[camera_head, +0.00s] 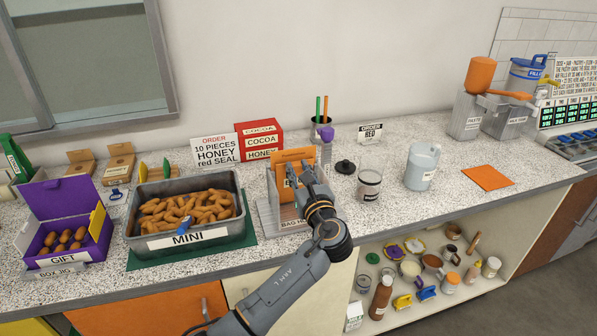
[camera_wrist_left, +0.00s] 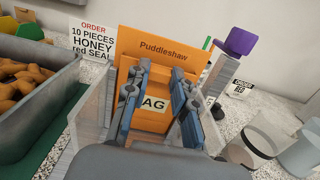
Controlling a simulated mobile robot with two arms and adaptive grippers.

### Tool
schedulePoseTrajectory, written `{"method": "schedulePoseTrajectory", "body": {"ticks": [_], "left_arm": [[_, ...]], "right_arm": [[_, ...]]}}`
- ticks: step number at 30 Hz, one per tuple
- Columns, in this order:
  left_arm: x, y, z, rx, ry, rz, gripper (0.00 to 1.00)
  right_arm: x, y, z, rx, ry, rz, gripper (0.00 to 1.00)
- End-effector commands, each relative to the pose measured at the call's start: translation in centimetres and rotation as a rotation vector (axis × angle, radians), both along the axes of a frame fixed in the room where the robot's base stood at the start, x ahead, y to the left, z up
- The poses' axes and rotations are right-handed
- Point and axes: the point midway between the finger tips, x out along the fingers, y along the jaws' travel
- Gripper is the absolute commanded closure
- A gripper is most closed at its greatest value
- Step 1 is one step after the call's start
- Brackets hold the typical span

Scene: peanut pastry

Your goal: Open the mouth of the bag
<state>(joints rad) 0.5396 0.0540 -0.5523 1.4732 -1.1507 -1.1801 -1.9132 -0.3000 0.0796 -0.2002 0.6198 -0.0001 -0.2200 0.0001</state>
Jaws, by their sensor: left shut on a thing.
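An orange paper bag (camera_head: 291,157) labelled "Puddleshaw" stands upright in a grey bag holder (camera_head: 270,217) on the counter. In the left wrist view the bag (camera_wrist_left: 137,63) fills the middle, with its upper edge toward the wall. My left gripper (camera_head: 298,180) is in front of the bag and shut on it. In the left wrist view its two blue-grey fingers (camera_wrist_left: 158,105) lie over the bag's front face, on either side of a label ending in "AG". The fingers hide part of the bag, and I cannot tell how far its mouth is open. My right gripper is not in view.
A tray of peanut-shaped pastries labelled MINI (camera_head: 245,205) stands left of the holder, with a purple gift box (camera_head: 50,214) farther left. A glass jar (camera_head: 369,184) and pitcher (camera_head: 421,167) stand right. Free counter lies around the orange mat (camera_head: 487,178).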

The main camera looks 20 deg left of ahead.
Motion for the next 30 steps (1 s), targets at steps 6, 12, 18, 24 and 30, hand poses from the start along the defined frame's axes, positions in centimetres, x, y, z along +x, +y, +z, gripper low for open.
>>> {"method": "schedulePoseTrajectory", "body": {"ticks": [6,12,18,24,30], "left_arm": [[-1.7,-1.1,-1.9,0.089,-0.128,-0.001,1.00],[-3.3,-2.3,-2.4,0.121,-0.180,-0.003,1.00],[-3.6,-2.5,-2.8,0.120,-0.177,-0.002,1.00],[-3.6,-2.5,-2.9,0.119,-0.174,-0.002,0.65],[-3.6,-2.5,-2.7,0.121,-0.178,-0.002,0.51]], "right_arm": [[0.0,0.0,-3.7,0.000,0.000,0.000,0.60],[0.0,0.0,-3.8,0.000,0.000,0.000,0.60],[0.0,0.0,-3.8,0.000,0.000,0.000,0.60],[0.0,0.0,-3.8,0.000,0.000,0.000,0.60],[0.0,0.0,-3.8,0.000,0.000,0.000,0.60]]}}
